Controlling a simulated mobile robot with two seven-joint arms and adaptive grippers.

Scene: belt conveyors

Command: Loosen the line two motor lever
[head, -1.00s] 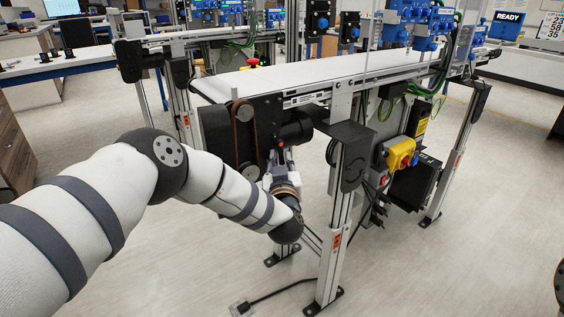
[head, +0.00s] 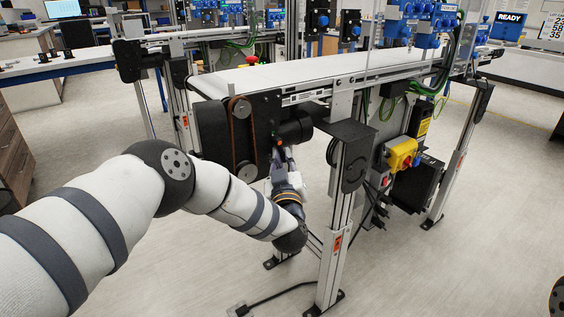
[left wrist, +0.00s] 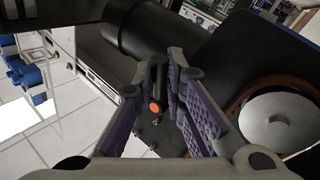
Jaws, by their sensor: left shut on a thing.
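The motor lever (left wrist: 155,107) is a dark handle with an orange round end, between the two finger pads in the left wrist view. My left gripper (head: 281,153) is shut on it, below the black motor (head: 295,127) at the near end of the conveyor. The fingers (left wrist: 166,85) reach up from below and cover part of the lever, so its exact angle is hard to tell. Beside it is the belt drive (head: 240,140), with an orange band over two pulleys. My right gripper is out of view.
The conveyor belt (head: 300,72) runs back to the right above the motor. A metal leg (head: 338,225) stands just right of my gripper. A yellow switch box (head: 401,154) hangs farther right. The floor in front is mostly clear, with a cable (head: 280,296).

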